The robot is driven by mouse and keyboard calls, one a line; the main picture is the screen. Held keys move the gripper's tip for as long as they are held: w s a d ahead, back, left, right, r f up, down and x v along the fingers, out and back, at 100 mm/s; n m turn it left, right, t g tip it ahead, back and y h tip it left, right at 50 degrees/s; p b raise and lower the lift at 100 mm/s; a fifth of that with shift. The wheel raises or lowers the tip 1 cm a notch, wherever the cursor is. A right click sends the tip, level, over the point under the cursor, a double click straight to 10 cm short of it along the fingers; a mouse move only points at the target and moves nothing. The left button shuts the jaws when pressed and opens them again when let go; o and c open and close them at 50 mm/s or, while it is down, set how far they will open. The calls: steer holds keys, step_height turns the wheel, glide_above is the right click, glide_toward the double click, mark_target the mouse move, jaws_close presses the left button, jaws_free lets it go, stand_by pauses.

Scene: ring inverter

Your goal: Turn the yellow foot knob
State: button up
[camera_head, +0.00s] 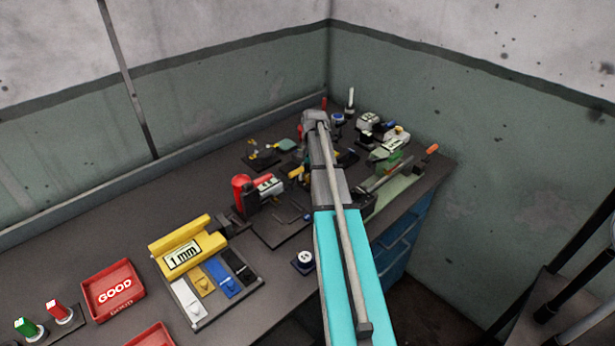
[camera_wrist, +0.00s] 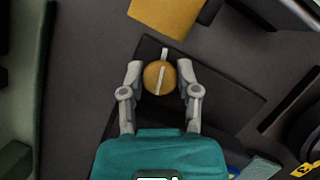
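A round yellow knob (camera_wrist: 159,77) with a pale bar across its top shows in the wrist view, on a dark plate (camera_wrist: 122,88). My gripper (camera_wrist: 158,72) is over it, with one finger on the left and one on the right of the knob. The fingers are spread, and a narrow gap seems to show on each side; contact cannot be told for sure. In the head view my own arm covers the gripper, and the knob cannot be made out there.
A yellow block (camera_wrist: 166,14) lies just beyond the knob in the wrist view. In the head view, the bench holds a red cylinder (camera_head: 240,190), a yellow "1mm" fixture (camera_head: 184,250) and a red GOOD tray (camera_head: 114,288). Other devices crowd the far corner by the walls.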

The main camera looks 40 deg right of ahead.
steer(key=o, duration=0.4)
steer(key=shift+m, duration=0.3)
steer(key=m+t, duration=0.1)
steer(key=m, duration=0.2)
steer(key=m+t+y, duration=0.1)
steer(key=m, duration=0.2)
steer(key=shift+s, duration=0.1)
steer(key=shift+d+r+m+t+p, duration=0.1)
steer(key=shift+r+m+t+p, duration=0.2)
steer(key=shift+r+m+p, duration=0.1)
steer(key=p+v, duration=1.2)
steer(key=v, duration=0.1)
stand_by(0.4)
stand_by(0.3)
